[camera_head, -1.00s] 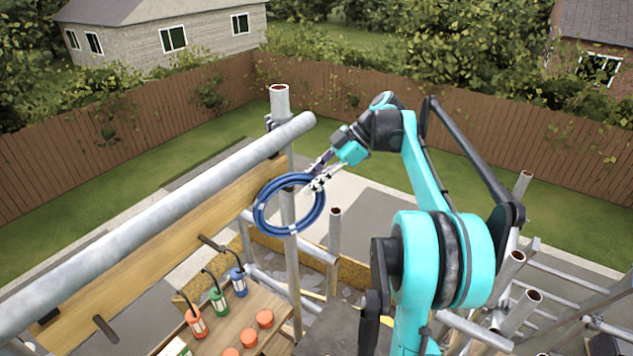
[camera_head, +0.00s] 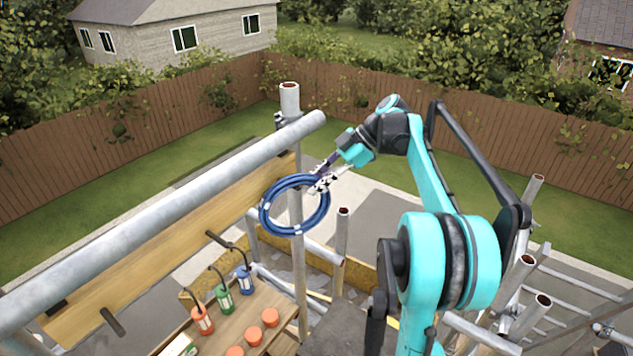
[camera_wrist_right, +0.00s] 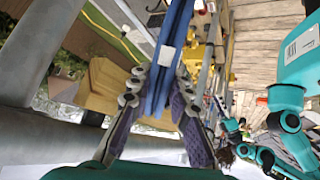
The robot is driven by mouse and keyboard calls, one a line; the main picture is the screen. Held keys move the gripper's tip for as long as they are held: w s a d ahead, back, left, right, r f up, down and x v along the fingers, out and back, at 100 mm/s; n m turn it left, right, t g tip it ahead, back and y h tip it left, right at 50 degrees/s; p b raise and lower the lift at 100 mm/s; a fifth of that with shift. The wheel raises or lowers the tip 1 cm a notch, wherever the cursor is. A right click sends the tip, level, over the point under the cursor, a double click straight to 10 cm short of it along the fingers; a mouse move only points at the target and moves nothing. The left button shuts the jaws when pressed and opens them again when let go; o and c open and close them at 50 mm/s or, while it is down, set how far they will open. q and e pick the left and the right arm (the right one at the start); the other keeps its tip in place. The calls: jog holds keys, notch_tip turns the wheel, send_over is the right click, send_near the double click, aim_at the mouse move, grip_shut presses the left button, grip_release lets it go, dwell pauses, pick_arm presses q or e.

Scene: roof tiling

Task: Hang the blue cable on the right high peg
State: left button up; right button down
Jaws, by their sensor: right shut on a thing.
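The blue cable (camera_head: 280,229) is a round coil with pale bands. In the head view it hangs in the air in front of the upright metal post. My right gripper (camera_head: 319,184) is shut on the coil's upper right edge. In the right wrist view the fingers (camera_wrist_right: 155,95) close on both sides of the blue cable (camera_wrist_right: 173,55), near a white band. Two dark pegs stick out from the wooden board: a right one (camera_head: 218,239) and a left one (camera_head: 112,322). The coil is to the right of both pegs and apart from them. My left gripper is out of view.
A thick metal rail (camera_head: 170,205) runs above the board (camera_head: 165,255). The upright post (camera_head: 299,265) stands behind the coil. A wooden table (camera_head: 240,317) below holds red, green and blue bottles and orange discs. More scaffold tubes (camera_head: 520,270) stand at right.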

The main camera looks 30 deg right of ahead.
jog(key=c, duration=1.3)
grip_release()
jog(key=v, duration=1.2)
jog(key=shift+w, duration=0.1)
